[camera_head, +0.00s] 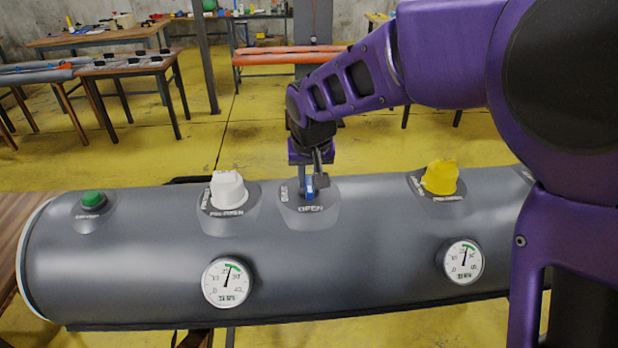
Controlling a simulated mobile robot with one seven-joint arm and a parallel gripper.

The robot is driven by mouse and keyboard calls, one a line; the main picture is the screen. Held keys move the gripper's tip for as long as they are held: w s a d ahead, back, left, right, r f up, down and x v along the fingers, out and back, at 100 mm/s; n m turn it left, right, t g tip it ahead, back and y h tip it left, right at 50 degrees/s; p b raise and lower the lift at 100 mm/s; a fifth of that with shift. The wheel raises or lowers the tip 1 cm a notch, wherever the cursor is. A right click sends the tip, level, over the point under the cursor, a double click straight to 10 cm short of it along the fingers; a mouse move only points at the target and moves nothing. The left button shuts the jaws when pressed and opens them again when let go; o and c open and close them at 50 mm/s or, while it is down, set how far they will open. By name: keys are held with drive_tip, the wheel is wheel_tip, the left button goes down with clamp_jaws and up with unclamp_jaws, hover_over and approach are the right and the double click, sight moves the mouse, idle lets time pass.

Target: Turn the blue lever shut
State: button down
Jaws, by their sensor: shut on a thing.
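The blue lever (310,188) stands on a grey patch on top of the grey inflatable tube (140,240). The patch carries the words "SHUT" at its left side and "OPEN" at its front. My gripper (315,180) points down from above and is shut on the lever. The gripper's fingers hide much of the lever, so its exact angle is hard to tell.
A white knob (229,190) stands to the left of the lever and a yellow knob (440,178) to the right. A green button (93,199) is at the far left. Two gauges, left (227,283) and right (463,262), sit on the tube's front. Tables (130,68) stand behind on yellow floor.

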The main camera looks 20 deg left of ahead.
drive_tip(key=shift+a+f+m+h+b, duration=0.15)
drive_tip(key=shift+m+h+b, duration=0.25)
drive_tip(key=shift+m+b, duration=0.6)
drive_tip(key=shift+s+a+m+t+h+b, duration=0.15)
drive_tip(key=shift+m+t+h+b, duration=0.15)
drive_tip(key=shift+m, duration=0.6)
drive_tip(key=m, duration=0.1)
drive_tip(key=m+h, duration=0.1)
drive_tip(key=m, duration=0.2)
drive_tip(key=shift+a+m+h, duration=0.25)
drive_tip(key=shift+m+h, duration=0.05)
drive_tip(key=shift+h, duration=0.1)
drive_tip(key=m, duration=0.1)
drive_tip(key=m+h+p, duration=0.1)
drive_tip(key=m, duration=0.1)
drive_tip(key=m+g+h+p, duration=0.1)
drive_tip(key=m, duration=0.1)
drive_tip(key=shift+w+a+r, duration=0.25)
drive_tip(key=shift+a+r, duration=0.05)
drive_tip(key=shift+w+a+f+m+g+h+p, duration=0.1)
drive_tip(key=shift+m+g+h+p, duration=0.2)
drive_tip(key=shift+m+p, duration=0.65)
drive_tip(key=shift+w+m+g+h+p, duration=0.1)
drive_tip(key=shift+m+g+p, duration=0.35)
drive_tip(key=shift+m, duration=0.9)
drive_tip(key=c, duration=0.8)
unclamp_jaws()
